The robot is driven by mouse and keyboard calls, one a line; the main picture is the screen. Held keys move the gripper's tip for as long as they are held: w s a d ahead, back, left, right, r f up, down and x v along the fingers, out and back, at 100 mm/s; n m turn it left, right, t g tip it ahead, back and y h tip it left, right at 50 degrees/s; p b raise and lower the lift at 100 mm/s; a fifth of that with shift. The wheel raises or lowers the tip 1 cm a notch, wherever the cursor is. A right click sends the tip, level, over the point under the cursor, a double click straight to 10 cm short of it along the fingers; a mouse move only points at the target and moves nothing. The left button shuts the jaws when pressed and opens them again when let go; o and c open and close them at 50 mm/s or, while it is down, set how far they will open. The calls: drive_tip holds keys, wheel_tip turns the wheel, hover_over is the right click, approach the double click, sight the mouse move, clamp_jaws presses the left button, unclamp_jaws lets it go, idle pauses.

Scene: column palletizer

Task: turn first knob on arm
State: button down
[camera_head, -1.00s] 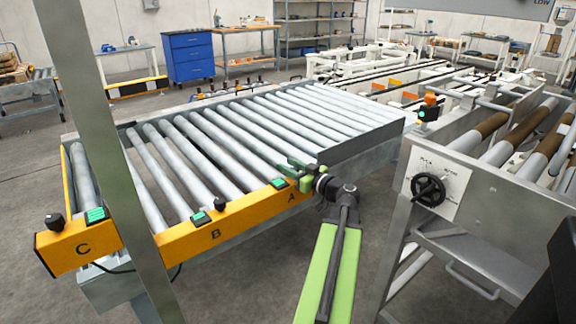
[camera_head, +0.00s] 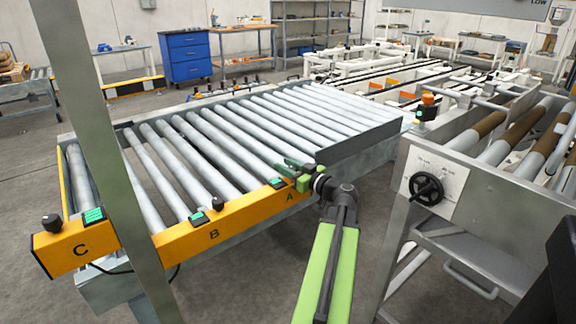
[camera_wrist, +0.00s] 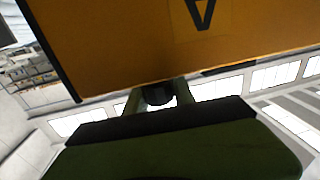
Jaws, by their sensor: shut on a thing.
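An orange control strip (camera_head: 252,217) runs along the front of the roller conveyor, with sections lettered A, B and C. My gripper (camera_head: 296,172) is at the A end of the strip, beside a green-lit display (camera_head: 278,183). In the wrist view the orange panel (camera_wrist: 120,45) fills the top, with its letter A upside down. There my green fingers (camera_wrist: 159,98) are shut on a small dark knob (camera_wrist: 159,95) at the panel's edge. In the head view my gripper hides this knob. Black knobs also stand on section B (camera_head: 218,203) and section C (camera_head: 52,223).
A grey metal stand with a black dial (camera_head: 426,189) and rollers is close on the right. A grey post (camera_head: 105,150) crosses the left of the view. The conveyor rollers (camera_head: 230,140) are empty. Bare floor lies in front.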

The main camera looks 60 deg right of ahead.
drive_tip(key=shift+s, duration=0.1)
idle(0.5)
drive_tip(key=c, duration=1.1)
unclamp_jaws()
drive_tip(key=shift+o, duration=0.2)
